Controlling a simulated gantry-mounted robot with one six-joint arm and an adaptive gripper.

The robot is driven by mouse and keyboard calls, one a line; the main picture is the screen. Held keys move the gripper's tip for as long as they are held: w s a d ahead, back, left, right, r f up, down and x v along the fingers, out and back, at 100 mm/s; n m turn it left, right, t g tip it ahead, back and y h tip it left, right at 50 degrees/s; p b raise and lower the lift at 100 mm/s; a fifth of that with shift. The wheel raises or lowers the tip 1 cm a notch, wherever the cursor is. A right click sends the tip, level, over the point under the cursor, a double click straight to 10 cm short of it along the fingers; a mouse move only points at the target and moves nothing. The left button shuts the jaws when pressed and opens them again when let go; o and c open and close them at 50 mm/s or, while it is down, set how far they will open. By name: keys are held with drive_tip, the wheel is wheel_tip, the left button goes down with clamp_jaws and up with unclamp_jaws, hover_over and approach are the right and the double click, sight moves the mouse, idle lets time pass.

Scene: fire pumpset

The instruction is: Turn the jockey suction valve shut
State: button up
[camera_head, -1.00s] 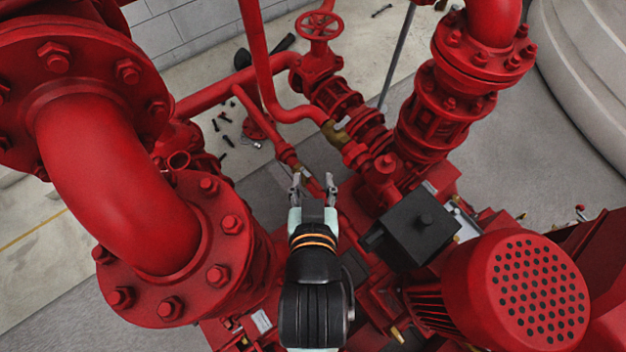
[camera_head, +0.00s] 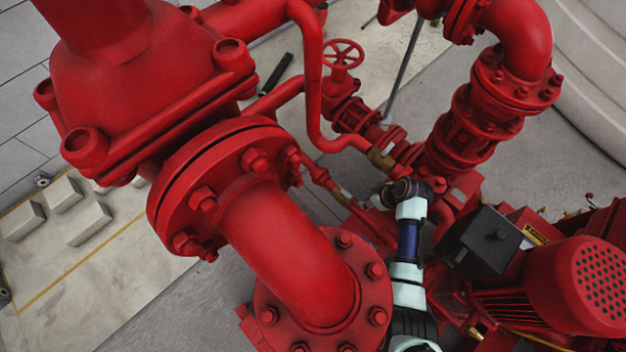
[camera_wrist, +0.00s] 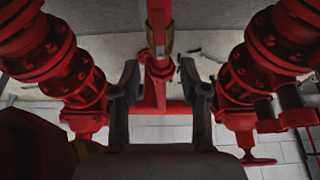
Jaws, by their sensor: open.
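A red valve with a spoked handwheel (camera_head: 343,55) stands on the pipework behind my arm in the head view. A handwheel (camera_wrist: 258,160) also shows low on the right in the wrist view. A brass fitting (camera_head: 381,157) sits on a thinner red pipe. I cannot tell which of these is the jockey suction valve. My gripper (camera_wrist: 162,92) is open, its dark fingers either side of a vertical red pipe with a brass section (camera_wrist: 168,42). I see no contact. In the head view the gripper is hidden beyond my wrist.
A large red flanged elbow (camera_head: 285,250) stands left of my arm. A black box (camera_head: 492,236) and a red motor (camera_head: 580,285) are on its right. A ribbed red vertical fitting (camera_head: 468,128) rises behind. Red valve bodies flank the fingers in the wrist view.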

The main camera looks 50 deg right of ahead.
sight(354, 200)
drive_tip(key=b+x, duration=0.1)
drive_tip(key=x, duration=0.1)
drive_tip(key=b+x, duration=0.2)
drive_tip(key=x, duration=0.1)
drive_tip(key=s+b+x, duration=0.1)
drive_tip(key=b+x, duration=0.1)
drive_tip(key=x, duration=0.1)
drive_tip(key=shift+f, duration=0.15)
clamp_jaws()
